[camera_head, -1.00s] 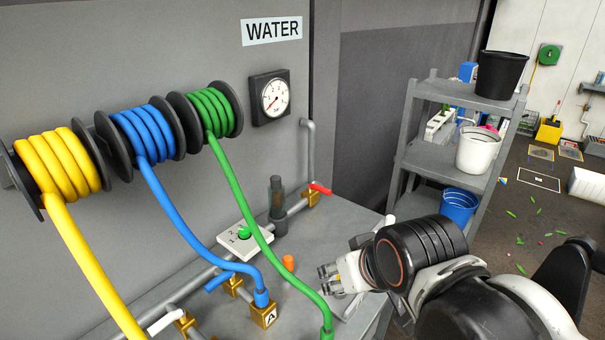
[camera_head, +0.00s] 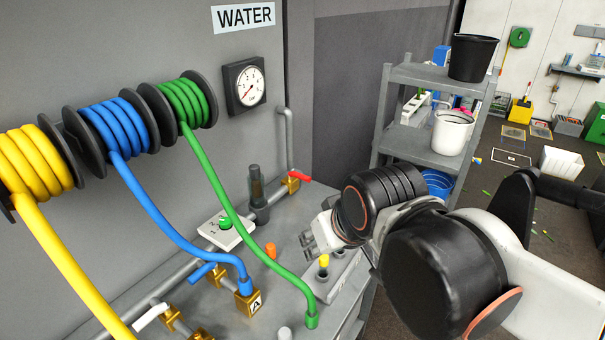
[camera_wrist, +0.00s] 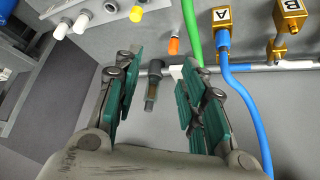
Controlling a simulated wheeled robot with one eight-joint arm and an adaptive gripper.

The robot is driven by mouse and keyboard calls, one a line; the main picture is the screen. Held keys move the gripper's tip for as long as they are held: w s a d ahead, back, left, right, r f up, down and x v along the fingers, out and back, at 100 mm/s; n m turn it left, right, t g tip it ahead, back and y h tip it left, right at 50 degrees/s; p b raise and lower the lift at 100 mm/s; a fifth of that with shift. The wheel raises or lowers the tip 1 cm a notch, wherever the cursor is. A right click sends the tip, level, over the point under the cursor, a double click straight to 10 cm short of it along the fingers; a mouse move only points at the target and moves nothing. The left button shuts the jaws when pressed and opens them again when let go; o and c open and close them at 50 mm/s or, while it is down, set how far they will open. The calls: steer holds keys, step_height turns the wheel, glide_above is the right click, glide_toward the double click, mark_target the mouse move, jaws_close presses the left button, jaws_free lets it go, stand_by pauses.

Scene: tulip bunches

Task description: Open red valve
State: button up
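The red valve has a red lever (camera_head: 299,177) on a brass body (camera_head: 291,187), on the grey pipe at the back of the bench, in the head view. Its lever points right, roughly along the pipe. My gripper (camera_head: 308,241) is in front of the valve and lower in the picture, apart from it. In the wrist view my gripper (camera_wrist: 156,75) is open, with green pads apart and nothing held. A dark cylinder with a clear section (camera_wrist: 151,88) shows between the fingers. I cannot make out the red valve in the wrist view; the left finger may cover it.
A green hose (camera_head: 231,205) and a blue hose (camera_head: 170,212) run down to the bench. An orange peg (camera_head: 270,250) and a grey box with a yellow button (camera_head: 323,261) are close to my gripper. A pressure gauge (camera_head: 245,84) hangs above. A shelf (camera_head: 425,149) stands right.

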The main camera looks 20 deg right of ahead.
steer(key=w+d+r+n+g+p, duration=0.1)
steer(key=w+r, duration=0.3)
steer(key=w, duration=0.2)
steer(key=w+d+r+n+p, duration=0.1)
steer(key=w+r, duration=0.3)
steer(key=w, duration=0.3)
steer(key=n+g+h+p, duration=0.2)
steer(key=n+g+p, duration=0.25)
steer(key=p, duration=0.25)
glide_above(303, 176)
steer(key=s+a, duration=0.2)
steer(key=s+a+f+x, duration=0.1)
steer(key=a+x, duration=0.1)
steer(key=x, duration=1.3)
steer(key=b+x, duration=0.1)
steer(key=x, duration=0.4)
steer(key=b+x, duration=0.1)
steer(key=x, duration=0.4)
steer(key=shift+w+a+f, duration=0.1)
steer(key=shift+a, duration=0.3)
jaws_close()
